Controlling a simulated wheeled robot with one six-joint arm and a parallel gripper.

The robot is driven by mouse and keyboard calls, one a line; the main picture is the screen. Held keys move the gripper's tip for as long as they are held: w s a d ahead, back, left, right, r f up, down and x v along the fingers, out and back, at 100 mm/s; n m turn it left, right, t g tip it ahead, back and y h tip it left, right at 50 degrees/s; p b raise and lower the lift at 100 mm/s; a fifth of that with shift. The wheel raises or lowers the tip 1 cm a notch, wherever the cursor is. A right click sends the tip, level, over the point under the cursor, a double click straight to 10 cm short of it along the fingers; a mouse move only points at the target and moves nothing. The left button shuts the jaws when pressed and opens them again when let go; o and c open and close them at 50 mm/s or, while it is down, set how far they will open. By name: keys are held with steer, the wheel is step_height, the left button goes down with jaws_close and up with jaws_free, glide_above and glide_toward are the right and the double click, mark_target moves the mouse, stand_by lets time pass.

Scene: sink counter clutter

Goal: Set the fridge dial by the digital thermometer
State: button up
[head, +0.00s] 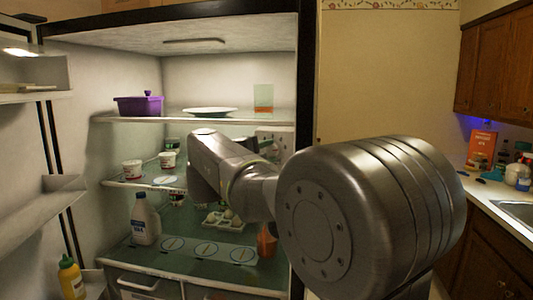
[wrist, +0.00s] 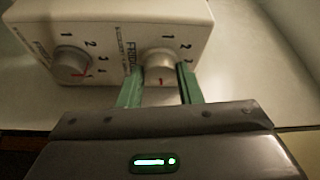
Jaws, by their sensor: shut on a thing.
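In the wrist view a white control box (wrist: 115,22) carries two round knobs with printed numbers. The right knob, the fridge dial (wrist: 160,66), has lettering beside it that seems to read FRIDGE; its red mark shows low on its face. The left knob (wrist: 71,63) has a red mark toward its lower right. My gripper (wrist: 160,84) has its green fingers on either side of the fridge dial, shut on it. In the head view part of the box (head: 275,135) shows behind my arm, which hides my gripper. I cannot make out a digital thermometer.
The open fridge holds a purple pot (head: 138,106), a white plate (head: 209,111), an orange-green glass (head: 263,97), a white bottle (head: 145,220), small tubs (head: 132,169) and an egg tray (head: 222,221). A yellow bottle (head: 71,279) stands in the door. A sink counter (head: 487,193) is at right.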

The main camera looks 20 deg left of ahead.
steer(key=o, duration=1)
steer(key=shift+s, duration=0.1)
steer(key=s+b, duration=0.1)
steer(key=s, duration=0.3)
steer(key=s+a+b, duration=0.1)
steer(key=s, duration=0.4)
steer(key=s+a+f+b, duration=0.1)
steer(key=s, duration=0.3)
steer(key=shift+s, duration=0.25)
steer(key=shift+w, duration=0.15)
steer(key=w+p, duration=0.1)
steer(key=w, duration=0.3)
steer(key=w+d+p, duration=0.1)
steer(key=w, duration=0.4)
steer(key=w+d+r+p, duration=0.1)
steer(key=w, duration=0.3)
steer(key=shift+w, duration=0.25)
steer(key=shift+s, duration=0.15)
